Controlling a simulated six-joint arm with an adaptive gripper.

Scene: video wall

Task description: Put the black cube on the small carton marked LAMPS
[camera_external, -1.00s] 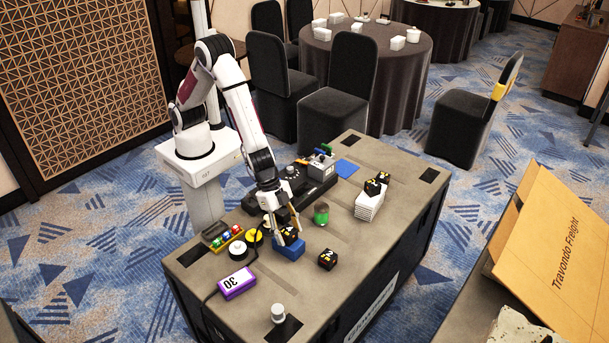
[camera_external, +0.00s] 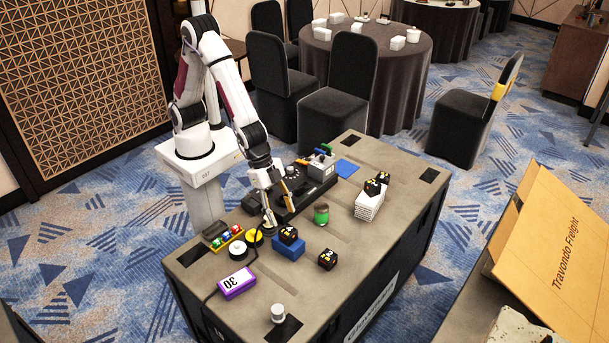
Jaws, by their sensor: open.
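One black cube (camera_external: 288,235) with yellow and white marks sits on a small blue block (camera_external: 288,248). Another black cube (camera_external: 327,260) lies on the case top just right of it. Two more black cubes, one nearer (camera_external: 372,187) and one farther (camera_external: 383,178), sit on a white stack or box (camera_external: 368,206) at the right. My gripper (camera_external: 280,211) is open and empty, above and behind the cube on the blue block, apart from it. I cannot read LAMPS on anything, so I cannot tell which item is that carton.
A large Travondo Freight carton (camera_external: 550,250) stands at right. The front middle is clear.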

